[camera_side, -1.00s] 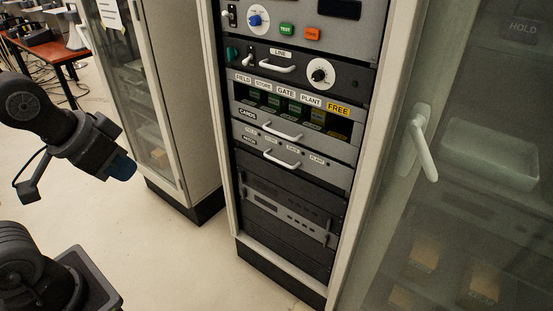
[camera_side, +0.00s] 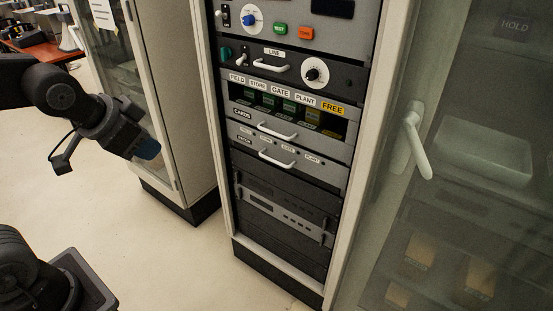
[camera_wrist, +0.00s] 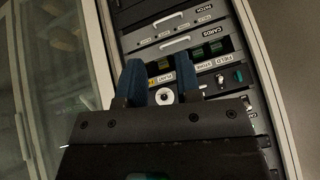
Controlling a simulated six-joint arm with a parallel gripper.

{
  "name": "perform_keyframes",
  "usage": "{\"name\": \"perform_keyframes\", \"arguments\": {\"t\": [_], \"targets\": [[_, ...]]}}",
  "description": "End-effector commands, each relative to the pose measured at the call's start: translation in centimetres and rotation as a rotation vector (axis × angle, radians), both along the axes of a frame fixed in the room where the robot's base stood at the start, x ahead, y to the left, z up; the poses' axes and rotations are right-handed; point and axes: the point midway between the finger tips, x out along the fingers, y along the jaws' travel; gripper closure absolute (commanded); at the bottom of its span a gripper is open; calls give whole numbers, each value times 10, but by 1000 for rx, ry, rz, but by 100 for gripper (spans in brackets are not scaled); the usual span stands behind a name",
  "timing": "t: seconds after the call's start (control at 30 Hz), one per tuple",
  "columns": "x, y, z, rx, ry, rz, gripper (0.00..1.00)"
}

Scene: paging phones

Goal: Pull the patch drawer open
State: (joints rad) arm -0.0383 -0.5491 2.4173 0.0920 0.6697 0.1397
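The patch drawer (camera_side: 318,175) is a grey panel low in the rack, with a white bar handle (camera_side: 277,159) and small labels. It looks shut, flush with the panels around it. In the wrist view the patch drawer (camera_wrist: 150,33) is at the top, turned over, with its handle (camera_wrist: 168,18) showing. My gripper (camera_side: 148,149) has blue fingertips and is left of the rack in the side view, well apart from the handle. In the wrist view my gripper (camera_wrist: 161,72) is open, with nothing between its fingers.
The cards drawer (camera_side: 245,117), with a similar white handle (camera_side: 277,131), sits just above the patch drawer. A glass cabinet door with a white lever handle (camera_side: 416,140) stands at right. Another glass cabinet (camera_side: 170,100) is behind my gripper. The floor (camera_side: 180,260) before the rack is clear.

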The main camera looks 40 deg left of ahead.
Motion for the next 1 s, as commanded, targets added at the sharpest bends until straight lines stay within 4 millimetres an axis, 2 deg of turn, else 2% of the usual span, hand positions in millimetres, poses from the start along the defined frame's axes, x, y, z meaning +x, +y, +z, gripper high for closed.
{"name": "perform_keyframes", "arguments": {"t": [0.03, 0.2, 0.37, 0.5, 0.6, 0.73, 0.87, 1.0], "targets": [[25, 8, -4, 57, -21, -41, 64], [102, 32, -17, 262, -126, -220, 63], [167, 50, -44, 443, -221, -406, 63], [215, 61, -78, 585, -307, -577, 63], [241, 66, -108, 676, -377, -699, 63], [265, 69, -153, 779, -481, -851, 63], [275, 69, -200, 862, -602, -981, 63], [273, 66, -242, 926, -727, -1074, 63]]}}
